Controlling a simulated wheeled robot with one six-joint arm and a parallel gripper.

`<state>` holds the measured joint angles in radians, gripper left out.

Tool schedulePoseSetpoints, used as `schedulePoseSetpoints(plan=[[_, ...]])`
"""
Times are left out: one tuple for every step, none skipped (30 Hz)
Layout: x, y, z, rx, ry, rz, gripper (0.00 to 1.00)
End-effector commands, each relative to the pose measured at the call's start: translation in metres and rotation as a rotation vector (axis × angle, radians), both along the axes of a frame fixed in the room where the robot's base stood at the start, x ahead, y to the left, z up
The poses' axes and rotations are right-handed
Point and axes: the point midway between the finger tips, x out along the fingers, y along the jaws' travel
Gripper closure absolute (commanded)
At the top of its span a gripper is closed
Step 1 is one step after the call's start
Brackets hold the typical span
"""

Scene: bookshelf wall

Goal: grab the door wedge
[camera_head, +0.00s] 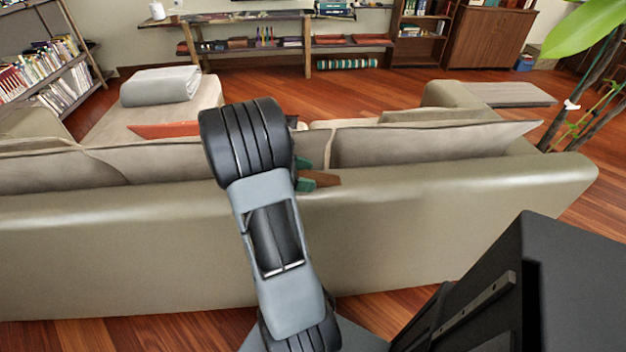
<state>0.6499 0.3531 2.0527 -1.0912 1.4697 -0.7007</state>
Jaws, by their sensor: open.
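A small brown wedge-shaped piece (326,179), which looks like the door wedge, rests on or just above the top of the sofa's backrest. Part of it is hidden behind my gripper. My gripper (307,171) shows only as two teal fingertips past the right side of my arm, and they are apart. The lower fingertip overlaps the left end of the brown piece in the picture. I cannot tell whether they touch or whether the piece lies between the fingers.
The beige sofa (440,215) spans the view, with back cushions (430,145) behind its top edge. A folded grey blanket (160,87) lies on its far left part. A plant (590,110) stands at the right.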

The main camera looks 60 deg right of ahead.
Motion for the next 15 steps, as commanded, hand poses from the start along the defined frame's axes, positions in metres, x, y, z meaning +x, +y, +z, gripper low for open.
schedulePoseSetpoints(plan=[[0.0, 0.0, 0.0001, 0.0, 0.0, 0.0, 0.28], [0.0, 0.0, 0.0001, 0.0, 0.0, 0.0, 0.28], [0.0001, 0.0001, 0.0003, 0.0, 0.0, 0.0, 0.28], [0.0001, 0.0001, 0.0002, 0.0, 0.0, 0.0, 0.28], [0.0001, 0.0001, 0.0002, 0.0, 0.0, 0.0, 0.31], [0.0001, 0.0001, 0.0002, 0.0, 0.0, 0.0, 0.34], [0.0002, 0.0001, 0.0002, 0.0, 0.0, 0.0, 0.37], [0.0002, 0.0001, 0.0002, 0.0, 0.0, 0.0, 0.4], [0.0002, 0.0001, 0.0002, 0.0, 0.0, 0.0, 0.44], [0.0002, 0.0001, 0.0002, 0.0, 0.0, 0.0, 0.47], [0.0002, 0.0001, 0.0002, 0.0, 0.0, 0.0, 0.5], [0.0002, 0.0001, 0.0002, 0.0, 0.0, 0.0, 0.53], [0.0003, 0.0002, 0.0002, 0.0, 0.0, 0.0, 0.56], [0.0003, 0.0002, 0.0002, 0.0, 0.0, 0.0, 0.59], [0.0003, 0.0002, 0.0002, 0.0, 0.0, 0.0, 0.63]])
